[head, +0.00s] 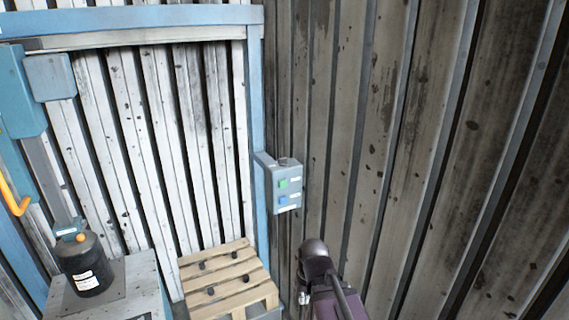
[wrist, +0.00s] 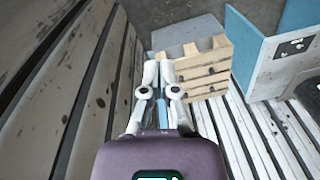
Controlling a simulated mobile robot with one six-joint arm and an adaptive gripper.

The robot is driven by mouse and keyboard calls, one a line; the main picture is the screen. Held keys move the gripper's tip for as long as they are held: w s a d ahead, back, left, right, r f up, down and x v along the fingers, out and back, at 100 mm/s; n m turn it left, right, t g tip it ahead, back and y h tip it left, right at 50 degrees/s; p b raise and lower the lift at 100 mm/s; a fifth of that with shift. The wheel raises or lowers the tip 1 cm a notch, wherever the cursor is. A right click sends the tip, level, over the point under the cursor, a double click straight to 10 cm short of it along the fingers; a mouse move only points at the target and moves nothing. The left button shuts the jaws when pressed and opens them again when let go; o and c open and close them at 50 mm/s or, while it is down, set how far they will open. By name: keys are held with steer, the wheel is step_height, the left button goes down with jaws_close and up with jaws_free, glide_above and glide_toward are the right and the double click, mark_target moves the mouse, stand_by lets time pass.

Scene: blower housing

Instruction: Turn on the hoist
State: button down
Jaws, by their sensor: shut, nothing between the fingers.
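A grey control box (head: 283,187) is fixed to the blue post (head: 257,130) at the right of the hoist frame. A green button (head: 283,183) sits above a blue button (head: 283,200) on its face, each with a small pale label. An orange hook (head: 15,198) and a blue hoist body (head: 22,92) show at the far left. My gripper (wrist: 160,68) is shut and empty in the wrist view. In the head view my arm is below and right of the box, apart from it in the picture; the fingertips are not clear there. I cannot make out the buttons in the wrist view.
A wooden pallet (head: 226,280) lies below the box, and also shows in the wrist view (wrist: 204,72). A black canister (head: 84,266) stands on a grey block (head: 142,285) at the left. A corrugated metal wall (head: 430,150) rises close on the right.

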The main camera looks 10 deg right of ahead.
mark_target(281, 160)
steer(key=w+a+r+n+t+y+p, duration=0.1)
steer(key=w+a+r+n+t+y, duration=0.15)
steer(key=w+r+t, duration=0.4)
steer(key=w+a+r+n+t+y+p, duration=0.1)
steer(key=w+a+r+n+y, duration=0.2)
steer(key=w, duration=0.6)
steer(key=w+d+r+m+t+p, duration=0.2)
steer(key=w+d+r+t, duration=0.7)
steer(key=w+d+r, duration=0.2)
step_height(281, 160, up, 2)
steer(key=shift+w+r+h, duration=0.2)
steer(key=shift+w+h, duration=0.15)
steer(key=shift+w, duration=0.45)
steer(key=shift+w+m, duration=0.1)
steer(key=shift+m, duration=0.15)
steer(key=x, duration=1.4)
steer(key=shift+a, duration=0.15)
